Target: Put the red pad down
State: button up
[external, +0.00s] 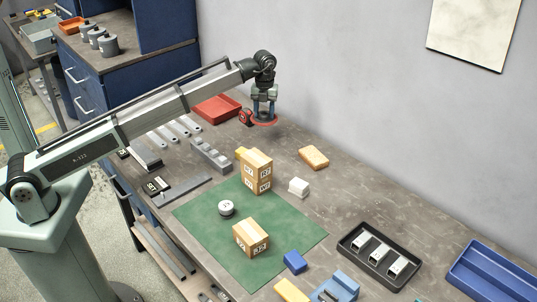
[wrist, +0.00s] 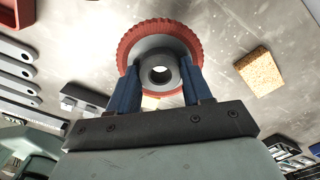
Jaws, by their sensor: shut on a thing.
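The red pad (wrist: 135,40) is a round red disc with a ridged rim and a grey hub with a hole. My gripper (wrist: 158,80) is shut on the grey hub, one blue finger on each side. In the external view the red pad (external: 264,123) hangs under my gripper (external: 264,108), seemingly above the back part of the table near the wall. I cannot tell the exact height of the gap beneath it.
A red and black object (external: 246,117) is close left of the pad, with a red tray (external: 217,108) beyond. A tan block (external: 314,157) lies to the right. Bare table lies between the pad and tan block.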

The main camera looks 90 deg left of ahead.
aim_at(270, 138)
jog(key=shift+w+a+r, duration=0.15)
jog(key=shift+w+a, duration=0.25)
jog(key=shift+w, duration=0.2)
jog(key=shift+w+a+r, duration=0.1)
jog(key=shift+w+a, duration=0.25)
jog(key=shift+w, duration=0.25)
jog(key=shift+f+n, duration=0.2)
jog(key=shift+n, duration=0.1)
jog(key=shift+f, duration=4.8)
jog(key=shift+f, duration=0.15)
jog(key=o, duration=1.1)
notch_tip(270, 138, up, 12)
jog(key=shift+r, duration=0.15)
